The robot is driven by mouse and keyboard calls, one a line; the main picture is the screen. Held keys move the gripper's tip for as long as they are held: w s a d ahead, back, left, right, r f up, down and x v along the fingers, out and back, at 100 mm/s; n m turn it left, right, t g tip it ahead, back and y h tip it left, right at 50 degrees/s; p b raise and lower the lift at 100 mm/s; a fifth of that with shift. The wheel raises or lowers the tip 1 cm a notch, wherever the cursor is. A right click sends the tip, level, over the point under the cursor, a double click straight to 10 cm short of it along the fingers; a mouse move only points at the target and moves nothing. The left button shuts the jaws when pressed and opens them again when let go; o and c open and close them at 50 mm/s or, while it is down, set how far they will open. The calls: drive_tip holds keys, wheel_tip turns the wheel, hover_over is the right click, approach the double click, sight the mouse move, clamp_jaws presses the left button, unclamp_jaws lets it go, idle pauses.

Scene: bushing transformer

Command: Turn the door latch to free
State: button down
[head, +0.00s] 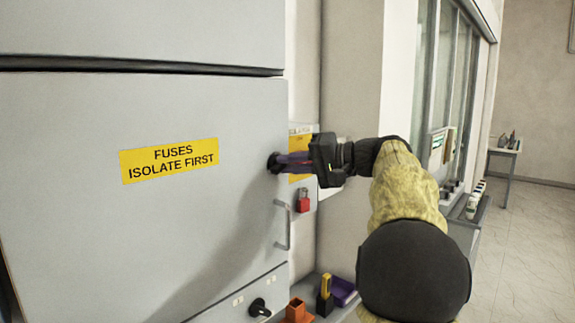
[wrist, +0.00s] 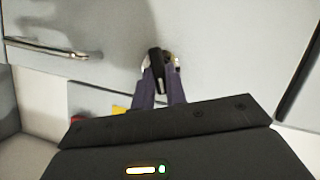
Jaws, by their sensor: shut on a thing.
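The grey cabinet door (head: 120,225) carries a yellow label (head: 169,161) reading "FUSES ISOLATE FIRST". The door latch (head: 274,162) is a dark knob near the door's right edge, above the handle. In the wrist view the latch (wrist: 157,84) shows as a dark upright grip on a shiny round base. My gripper (head: 281,162) reaches it from the right, and its purple fingers (wrist: 161,88) are shut on the latch, one on each side. The fingers hide part of the latch, so its exact angle is hard to tell.
A metal door handle (head: 283,225) stands out just below the latch; it also shows in the wrist view (wrist: 45,47). A red padlock (head: 303,203) hangs behind. Below are a black rotary switch (head: 259,308), an orange holder (head: 297,311) and a purple bin (head: 343,291). Open floor lies far right.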

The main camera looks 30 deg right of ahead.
drive_tip(key=m+t+y+b, duration=0.1)
drive_tip(key=m, duration=0.3)
drive_tip(key=shift+f, duration=0.15)
drive_tip(key=shift+y, duration=0.3)
drive_tip(key=c, duration=1.4)
unclamp_jaws()
drive_tip(key=shift+c, duration=0.2)
drive_tip(key=shift+w+a+f, duration=0.1)
drive_tip(key=shift+w, duration=0.05)
drive_tip(key=b+v, duration=0.2)
drive_tip(key=v, duration=1.5)
